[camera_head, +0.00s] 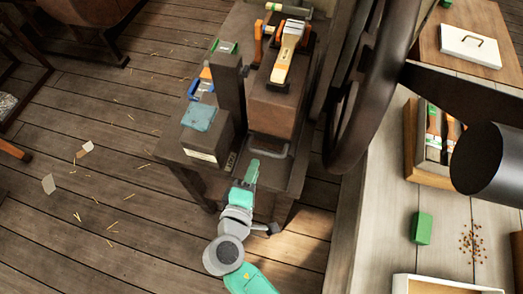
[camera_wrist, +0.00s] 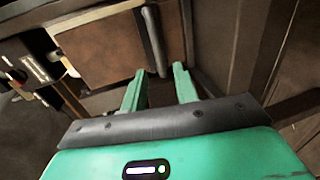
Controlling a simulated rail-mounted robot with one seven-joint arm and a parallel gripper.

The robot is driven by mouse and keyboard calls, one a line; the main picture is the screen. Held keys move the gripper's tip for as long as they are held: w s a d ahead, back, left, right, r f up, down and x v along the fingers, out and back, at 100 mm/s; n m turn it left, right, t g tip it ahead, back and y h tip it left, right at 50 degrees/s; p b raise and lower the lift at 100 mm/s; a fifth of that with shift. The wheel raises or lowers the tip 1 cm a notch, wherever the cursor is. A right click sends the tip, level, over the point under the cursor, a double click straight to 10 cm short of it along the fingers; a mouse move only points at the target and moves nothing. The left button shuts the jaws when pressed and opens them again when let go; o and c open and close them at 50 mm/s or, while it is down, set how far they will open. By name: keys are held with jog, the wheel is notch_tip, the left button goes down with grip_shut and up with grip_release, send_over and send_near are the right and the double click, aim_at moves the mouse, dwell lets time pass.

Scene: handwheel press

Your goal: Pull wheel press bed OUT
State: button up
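The press bed (camera_head: 262,139) is a dark slab low in the press, under a brown block (camera_head: 280,98). A grey bar handle (camera_head: 268,151) runs along its near edge and also shows in the wrist view (camera_wrist: 153,38). My gripper (camera_head: 253,165) is just in front of the handle's left part. In the wrist view my gripper (camera_wrist: 161,69) is open, with its two green fingers apart. The lower end of the handle shows between the fingertips; I cannot tell whether they touch it. The large dark handwheel (camera_head: 362,110) stands right of the press.
A wooden bench (camera_head: 385,215) on the right holds a green block (camera_head: 422,228), a wooden tool box (camera_head: 411,145) and a white tray (camera_head: 440,285). A thick dark axle (camera_head: 490,165) juts over it. Plank floor (camera_head: 120,225) on the left is mostly free.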

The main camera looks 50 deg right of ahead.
aim_at(260, 150)
jog(key=b+x, duration=0.1)
jog(key=x, duration=0.6)
jog(key=shift+w+d+b, duration=0.2)
jog(key=shift+w+b, duration=0.05)
jog(key=shift+b, duration=0.15)
jog(key=shift+c, duration=0.2)
grip_shut()
